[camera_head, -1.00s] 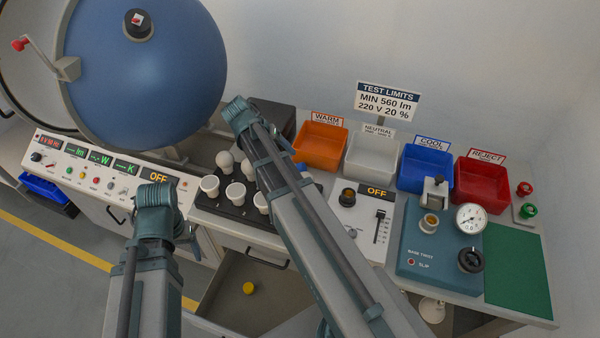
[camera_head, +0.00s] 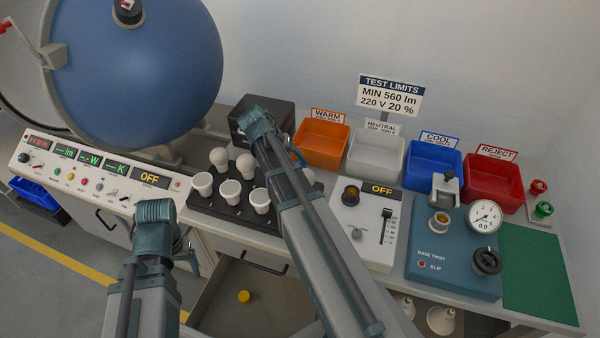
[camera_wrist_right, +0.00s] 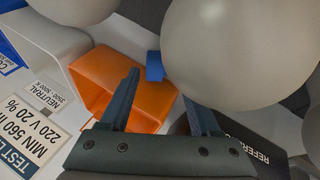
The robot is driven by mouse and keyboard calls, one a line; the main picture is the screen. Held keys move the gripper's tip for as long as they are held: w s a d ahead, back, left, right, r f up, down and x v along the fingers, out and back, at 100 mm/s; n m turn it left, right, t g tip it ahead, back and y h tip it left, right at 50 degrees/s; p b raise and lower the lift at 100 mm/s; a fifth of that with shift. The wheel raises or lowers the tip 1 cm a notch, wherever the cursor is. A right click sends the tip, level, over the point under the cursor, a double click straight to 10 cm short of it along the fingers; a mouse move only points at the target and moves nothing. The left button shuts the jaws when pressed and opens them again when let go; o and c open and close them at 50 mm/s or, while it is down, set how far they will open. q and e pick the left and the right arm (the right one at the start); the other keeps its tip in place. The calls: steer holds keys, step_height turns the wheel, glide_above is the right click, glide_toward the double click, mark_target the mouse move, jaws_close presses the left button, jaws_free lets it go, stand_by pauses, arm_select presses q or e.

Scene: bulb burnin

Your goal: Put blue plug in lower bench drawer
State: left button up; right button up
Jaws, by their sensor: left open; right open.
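A small blue block-like piece, likely the blue plug (camera_wrist_right: 154,66), shows in the right wrist view in front of the orange bin, beside a large white bulb. My right gripper (camera_wrist_right: 160,90) is open, with the blue piece just beyond its fingertips and nothing visibly held. In the head view my right arm reaches over the bulb rack and hides most of that spot. The lower bench drawer (camera_head: 215,300) is pulled out below a closed drawer front, with a yellow plug (camera_head: 244,297) inside. My left gripper (camera_head: 184,246) is open near the bench front, largely hidden behind its wrist.
A black rack (camera_head: 222,208) of white bulbs stands beside my right arm. The orange bin (camera_head: 321,133) and white, blue and red bins line the back. A dimmer panel (camera_head: 362,240), teal twist tester (camera_head: 450,275) and large blue sphere (camera_head: 140,75) flank the work area.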

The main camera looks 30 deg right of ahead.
steer(key=shift+b+x, duration=0.3)
steer(key=shift+x, duration=0.55)
arm_select(q)
steer(key=shift+f, duration=0.65)
arm_select(e)
steer(key=shift+r, duration=0.1)
jaws_close()
arm_select(q)
steer(key=shift+r, duration=0.15)
arm_select(e)
steer(key=shift+r, duration=0.15)
arm_select(q)
step_height(320, 180, up, 10)
steer(key=p, duration=1)
arm_select(e)
step_height(320, 180, up, 10)
